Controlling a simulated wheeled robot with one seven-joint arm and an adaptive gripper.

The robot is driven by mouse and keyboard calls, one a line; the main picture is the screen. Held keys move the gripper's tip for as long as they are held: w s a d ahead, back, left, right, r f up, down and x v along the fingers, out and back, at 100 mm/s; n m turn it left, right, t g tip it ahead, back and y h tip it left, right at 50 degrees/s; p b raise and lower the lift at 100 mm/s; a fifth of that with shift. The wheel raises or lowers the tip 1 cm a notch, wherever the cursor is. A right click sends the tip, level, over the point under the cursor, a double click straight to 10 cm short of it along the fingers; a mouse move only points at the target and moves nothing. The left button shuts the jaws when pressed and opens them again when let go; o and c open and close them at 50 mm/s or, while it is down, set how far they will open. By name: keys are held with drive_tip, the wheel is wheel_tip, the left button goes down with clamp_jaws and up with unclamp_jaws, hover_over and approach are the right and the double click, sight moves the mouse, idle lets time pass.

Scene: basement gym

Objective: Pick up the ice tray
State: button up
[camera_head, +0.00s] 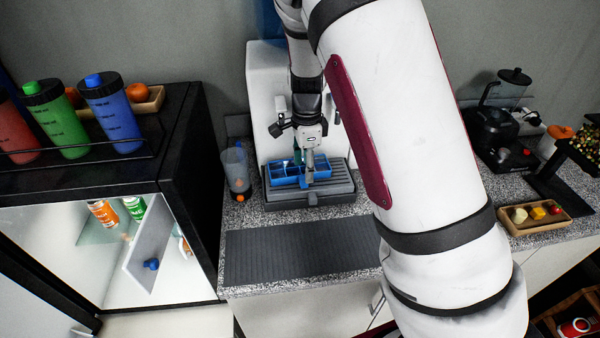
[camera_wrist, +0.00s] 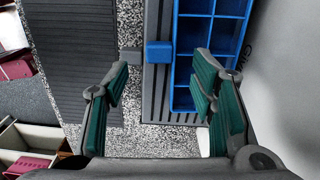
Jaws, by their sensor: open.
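The blue ice tray (camera_head: 287,176), with open square compartments, lies on the grey slatted drip base (camera_head: 318,196) of a white machine. In the wrist view the ice tray (camera_wrist: 194,32) is at the upper right, with a blue tab (camera_wrist: 158,52) sticking out on its left side. My gripper (camera_head: 309,168) is above the tray, and its arm hides part of the scene. In the wrist view my gripper (camera_wrist: 162,80) has its green-padded fingers wide apart, with the tab lying in the gap between them. Nothing is held. Whether a finger touches the tray cannot be told.
The white machine (camera_head: 262,90) stands close behind the tray. A clear cup (camera_head: 236,168) is just left of it. A dark ribbed mat (camera_head: 290,252) lies in front on the granite counter. A black cabinet (camera_head: 196,175) with bottles on top stands at left.

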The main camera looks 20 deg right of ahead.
drive_tip(key=shift+d+f+p, duration=0.2)
drive_tip(key=shift+f+p, duration=0.15)
drive_tip(key=shift+f, duration=1.85)
clamp_jaws()
drive_tip(key=shift+w+r, duration=0.1)
drive_tip(key=shift+r, duration=0.7)
drive_tip(key=shift+s+r+b, duration=0.2)
drive_tip(key=shift+r+b, duration=0.2)
drive_tip(key=shift+r, duration=0.65)
drive_tip(key=s+d, duration=0.2)
drive_tip(key=s, duration=0.5)
drive_tip(key=s+d+r, duration=0.1)
drive_tip(key=s+d, duration=0.2)
drive_tip(key=s, duration=0.5)
drive_tip(key=shift+d+r, duration=0.15)
drive_tip(key=shift+d, duration=0.05)
drive_tip(key=shift+w, duration=0.1)
